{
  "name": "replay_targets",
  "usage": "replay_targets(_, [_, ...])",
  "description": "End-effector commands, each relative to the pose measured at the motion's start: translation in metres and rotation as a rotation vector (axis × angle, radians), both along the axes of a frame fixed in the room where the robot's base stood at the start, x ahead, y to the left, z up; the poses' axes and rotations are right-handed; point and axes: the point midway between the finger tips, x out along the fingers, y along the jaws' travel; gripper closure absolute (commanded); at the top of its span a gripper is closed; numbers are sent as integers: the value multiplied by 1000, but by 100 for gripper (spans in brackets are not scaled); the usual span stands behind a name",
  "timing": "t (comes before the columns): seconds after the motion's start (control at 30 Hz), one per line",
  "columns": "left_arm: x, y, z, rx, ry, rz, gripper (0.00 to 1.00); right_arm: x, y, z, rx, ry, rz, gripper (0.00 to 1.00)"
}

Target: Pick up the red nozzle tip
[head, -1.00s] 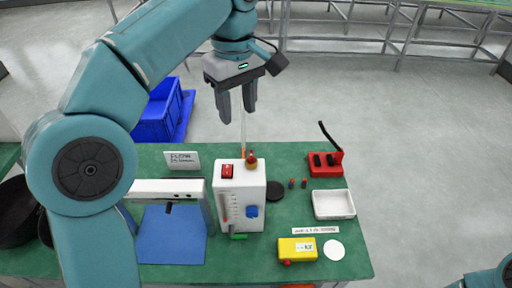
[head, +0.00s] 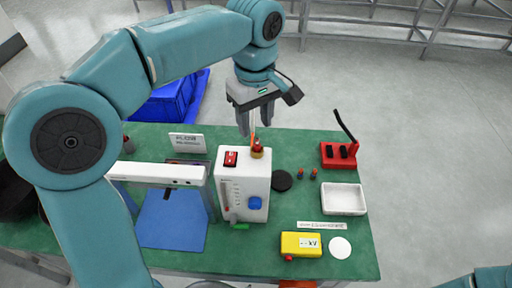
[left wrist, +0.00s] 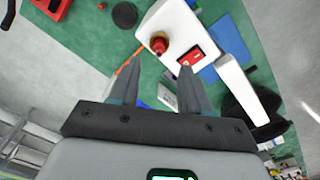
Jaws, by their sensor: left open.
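A red tip on a brass-coloured fitting (head: 258,149) stands upright on top of the white flow unit (head: 240,203). In the left wrist view the red tip (left wrist: 158,44) lies just beyond and between the fingertips. My left gripper (head: 251,124) points down with its jaws open and empty, a little above and behind the fitting. It also shows in the left wrist view (left wrist: 161,64). My right gripper is out of view; only part of that arm shows.
A red switch (head: 230,158) is on the unit, close to the fitting. An orange tube or wire (left wrist: 125,65) runs beside it. A black disc (head: 281,181), white tray (head: 343,209), red stand (head: 338,156) and yellow meter (head: 301,244) lie to the right.

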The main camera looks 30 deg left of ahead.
Motion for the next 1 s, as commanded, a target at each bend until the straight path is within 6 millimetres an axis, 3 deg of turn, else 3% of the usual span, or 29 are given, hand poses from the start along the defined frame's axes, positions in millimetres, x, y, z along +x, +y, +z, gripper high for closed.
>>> replay_targets(0.17, [0,-1,-15,1,3,1,53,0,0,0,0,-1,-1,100])
replay_targets(0.4, [-2,-2,-51,1,3,0,53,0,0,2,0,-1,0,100])
replay_targets(0.7, [-1,-2,-58,0,1,0,53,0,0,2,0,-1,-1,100])
replay_targets(0.83, [-1,-2,-57,0,1,0,95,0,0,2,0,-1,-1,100])
replay_targets(0.87, [-1,-2,-57,0,1,0,100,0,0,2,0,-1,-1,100])
replay_targets(1.0, [-1,-2,-57,0,2,0,100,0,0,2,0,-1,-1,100])
